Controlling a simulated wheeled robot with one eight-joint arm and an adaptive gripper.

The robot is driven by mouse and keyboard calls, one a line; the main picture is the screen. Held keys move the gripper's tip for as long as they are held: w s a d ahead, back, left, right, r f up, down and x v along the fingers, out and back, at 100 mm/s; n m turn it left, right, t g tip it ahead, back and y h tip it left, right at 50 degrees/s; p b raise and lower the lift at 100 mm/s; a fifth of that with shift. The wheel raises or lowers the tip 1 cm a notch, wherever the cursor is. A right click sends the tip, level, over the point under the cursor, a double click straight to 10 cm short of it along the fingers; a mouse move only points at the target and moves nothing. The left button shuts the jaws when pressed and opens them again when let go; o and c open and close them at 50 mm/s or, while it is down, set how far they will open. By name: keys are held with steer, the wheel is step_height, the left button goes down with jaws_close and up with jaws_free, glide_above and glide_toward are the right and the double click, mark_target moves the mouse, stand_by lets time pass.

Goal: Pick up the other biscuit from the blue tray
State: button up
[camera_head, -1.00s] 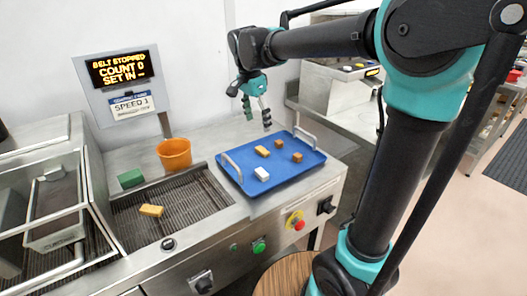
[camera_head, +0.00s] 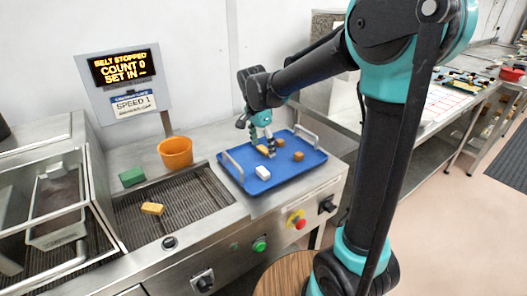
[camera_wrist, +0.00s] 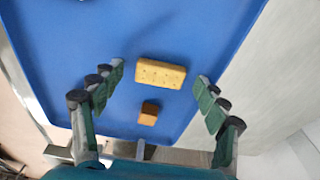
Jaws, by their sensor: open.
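A yellow biscuit (camera_wrist: 161,73) with small holes lies flat on the blue tray (camera_head: 283,177). In the wrist view it sits between the open fingers of my gripper (camera_wrist: 159,79), with clear gaps on both sides. In the head view my gripper (camera_head: 264,147) is low over the back of the tray, and its fingers partly cover the biscuit (camera_head: 262,150). Another yellow biscuit (camera_head: 152,208) lies on the dark belt, left of the tray.
On the tray are a brown cube (camera_head: 298,156), another partly hidden brown cube (camera_head: 279,143) and a white block (camera_head: 262,173). The tray has metal handles at both ends. An orange cup (camera_head: 175,154) and a green block (camera_head: 132,177) stand to the left.

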steer(key=c, duration=0.9)
steer(key=shift+o, duration=0.2)
steer(key=shift+r, duration=0.1)
